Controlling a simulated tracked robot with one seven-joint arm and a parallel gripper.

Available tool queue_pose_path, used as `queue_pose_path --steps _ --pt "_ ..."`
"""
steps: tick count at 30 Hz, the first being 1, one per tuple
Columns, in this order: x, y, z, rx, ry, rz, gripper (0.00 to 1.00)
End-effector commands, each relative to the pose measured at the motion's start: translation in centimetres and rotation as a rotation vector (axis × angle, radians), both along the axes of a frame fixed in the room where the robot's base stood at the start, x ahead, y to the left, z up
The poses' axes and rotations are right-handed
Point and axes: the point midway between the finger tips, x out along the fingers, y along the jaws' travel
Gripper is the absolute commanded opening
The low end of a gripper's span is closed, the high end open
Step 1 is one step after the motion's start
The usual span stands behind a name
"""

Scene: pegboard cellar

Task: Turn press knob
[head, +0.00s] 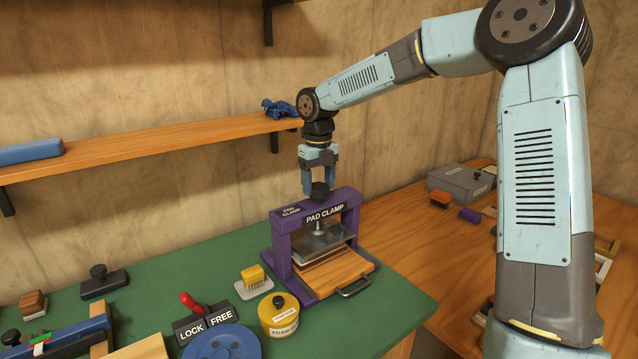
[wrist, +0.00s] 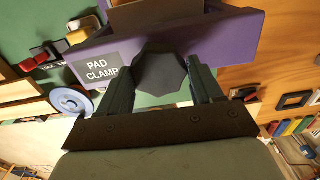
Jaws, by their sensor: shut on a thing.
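The purple press (head: 351,215), labelled PAD CLAMP, stands on the green table mat. Its black knob (head: 320,190) sits on top of the crossbar, and a flat metal plate (head: 322,238) hangs below on the screw. A wooden board with a metal handle (head: 355,287) lies in the base under the plate. My gripper (head: 320,187) points straight down over the press and is shut on the knob. In the wrist view the dark faceted knob (wrist: 160,74) shows between the two fingers, above the purple crossbar (wrist: 232,38).
A wooden shelf (head: 150,142) runs along the wall behind. A grey box (head: 460,182) stands at the right.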

Motion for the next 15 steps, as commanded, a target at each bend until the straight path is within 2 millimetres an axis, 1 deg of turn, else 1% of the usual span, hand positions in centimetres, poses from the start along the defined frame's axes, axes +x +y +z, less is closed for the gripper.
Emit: queue_pose_path --steps 1,15 --pt "0.43 -0.15 0.27 0.003 -0.011 0.007 0.35" --pt "0.39 -0.09 0.25 0.002 -0.011 0.032 0.35"
